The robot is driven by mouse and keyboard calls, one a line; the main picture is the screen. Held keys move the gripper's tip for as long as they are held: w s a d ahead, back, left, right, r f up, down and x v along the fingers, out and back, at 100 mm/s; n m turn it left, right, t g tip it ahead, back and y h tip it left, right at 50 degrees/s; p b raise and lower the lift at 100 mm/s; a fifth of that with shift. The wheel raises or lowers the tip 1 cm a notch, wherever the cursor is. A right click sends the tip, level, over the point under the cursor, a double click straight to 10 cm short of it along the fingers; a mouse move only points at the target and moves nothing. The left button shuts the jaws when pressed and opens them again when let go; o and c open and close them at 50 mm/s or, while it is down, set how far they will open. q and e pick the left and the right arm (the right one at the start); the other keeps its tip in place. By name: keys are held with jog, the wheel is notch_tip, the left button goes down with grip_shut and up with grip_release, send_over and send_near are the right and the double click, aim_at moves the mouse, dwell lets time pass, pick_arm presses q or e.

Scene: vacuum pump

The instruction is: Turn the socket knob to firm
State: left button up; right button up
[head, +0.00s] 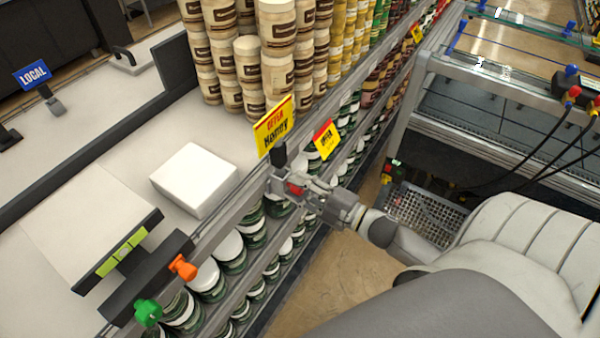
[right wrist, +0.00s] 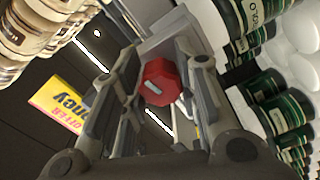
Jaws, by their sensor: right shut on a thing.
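The red socket knob (right wrist: 160,83) is faceted and has a pale pointer mark on its face. It sits on a light grey block (right wrist: 165,35) in the right wrist view. In the head view the knob (head: 295,189) is a small red spot on the shelf edge. My right gripper (head: 298,186) reaches in from the right and is shut on the knob, one finger on each side; it also shows in the right wrist view (right wrist: 158,75). I cannot read any setting label. My left gripper is not in view.
Yellow and red price signs (head: 273,126) (head: 325,139) stand near the gripper. Stacked cans (head: 241,72) are behind, and green jars (head: 229,250) fill the shelves below. A white box (head: 194,179) lies on the counter. A dark bar has green (head: 148,312) and orange (head: 183,267) knobs.

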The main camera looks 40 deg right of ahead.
jog(key=shift+m+p, duration=0.85)
jog(key=shift+m, duration=1.05)
jog(key=shift+f, duration=0.1)
jog(key=o, duration=1)
jog(key=shift+s, duration=0.1)
jog(key=v, duration=1.2)
